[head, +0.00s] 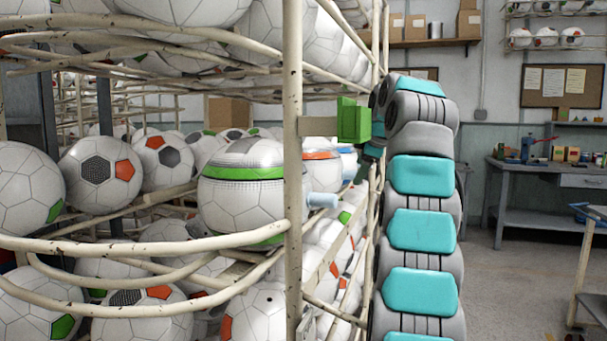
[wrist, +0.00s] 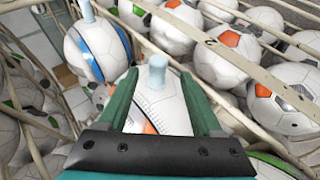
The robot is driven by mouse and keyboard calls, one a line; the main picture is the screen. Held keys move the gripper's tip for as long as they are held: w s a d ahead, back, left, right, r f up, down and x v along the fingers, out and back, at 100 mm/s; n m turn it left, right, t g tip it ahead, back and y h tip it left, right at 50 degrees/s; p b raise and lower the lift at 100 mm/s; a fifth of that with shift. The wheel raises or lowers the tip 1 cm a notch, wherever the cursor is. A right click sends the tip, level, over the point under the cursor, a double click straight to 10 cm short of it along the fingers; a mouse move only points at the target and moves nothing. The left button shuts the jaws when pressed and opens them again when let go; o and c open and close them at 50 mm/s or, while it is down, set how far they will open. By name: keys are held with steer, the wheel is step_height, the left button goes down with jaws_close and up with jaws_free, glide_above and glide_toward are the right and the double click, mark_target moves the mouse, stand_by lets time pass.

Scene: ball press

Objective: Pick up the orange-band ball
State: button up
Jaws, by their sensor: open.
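The orange-band ball (wrist: 168,110) is white with orange marks and lies between and beyond my gripper's fingers in the wrist view. A pale blue knob (wrist: 157,72) stands at its far side, between the fingertips. In the head view the orange-band ball (head: 318,170) is mostly hidden behind a rack post and the green-band ball. My gripper (wrist: 158,78) is open, one finger on each side of the ball; I cannot tell whether they touch it. In the head view only a dark green part of it shows behind the rack's edge.
A green-band ball (head: 240,205) sits left of the cream rack post (head: 292,170). A blue-band ball (wrist: 97,50) is just beyond, up left in the wrist view. Rack rails and several balls crowd round. A green block (head: 353,120) stands by the post. Open floor (head: 510,270) lies right.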

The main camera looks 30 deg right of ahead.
steer(key=x, duration=0.4)
steer(key=shift+w+d+f, duration=0.1)
steer(key=shift+w+f, duration=0.05)
steer(key=shift+w, duration=0.3)
steer(key=shift+c, duration=0.4)
jaws_close()
stand_by(0.6)
